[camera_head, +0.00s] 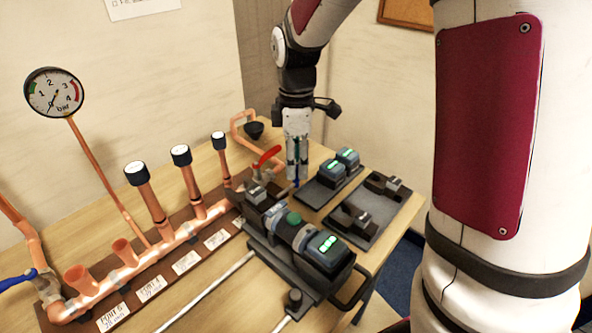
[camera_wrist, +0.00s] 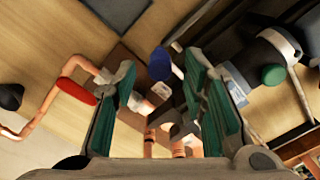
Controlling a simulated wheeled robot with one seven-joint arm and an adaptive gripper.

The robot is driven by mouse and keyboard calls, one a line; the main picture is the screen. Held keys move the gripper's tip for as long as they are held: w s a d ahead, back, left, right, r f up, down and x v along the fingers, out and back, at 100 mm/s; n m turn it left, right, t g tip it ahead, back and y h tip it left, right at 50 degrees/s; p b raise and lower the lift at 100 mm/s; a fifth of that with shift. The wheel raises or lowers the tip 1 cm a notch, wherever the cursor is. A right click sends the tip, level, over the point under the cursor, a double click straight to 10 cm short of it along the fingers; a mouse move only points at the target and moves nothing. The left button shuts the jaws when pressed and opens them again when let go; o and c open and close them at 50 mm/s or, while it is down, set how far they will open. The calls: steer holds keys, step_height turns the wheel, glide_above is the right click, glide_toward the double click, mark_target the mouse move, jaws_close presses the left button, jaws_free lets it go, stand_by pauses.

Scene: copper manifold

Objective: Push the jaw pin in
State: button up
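A black press tool (camera_head: 270,228) with a green button lies on the wooden table, its jaw end near the copper manifold (camera_head: 185,228). A blue knob, which looks like the jaw pin's head (camera_wrist: 160,64), shows in the wrist view at the tool's jaw end. A little of the blue knob also shows under my fingers in the head view (camera_head: 296,183). My gripper (camera_head: 296,178) points down over the jaw end. In the wrist view my gripper (camera_wrist: 160,68) is open, with the blue knob between the fingertips in the picture. How far the pin is in cannot be told.
A red-handled valve (camera_head: 266,157) stands close left of my gripper. A tray of spare jaws (camera_head: 366,219) and a charger with batteries (camera_head: 335,172) lie to the right. A pressure gauge (camera_head: 54,92) and black-capped pipes (camera_head: 138,174) rise at left.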

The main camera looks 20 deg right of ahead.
mark_target(296, 182)
steer(key=shift+f, duration=1.7)
jaws_close()
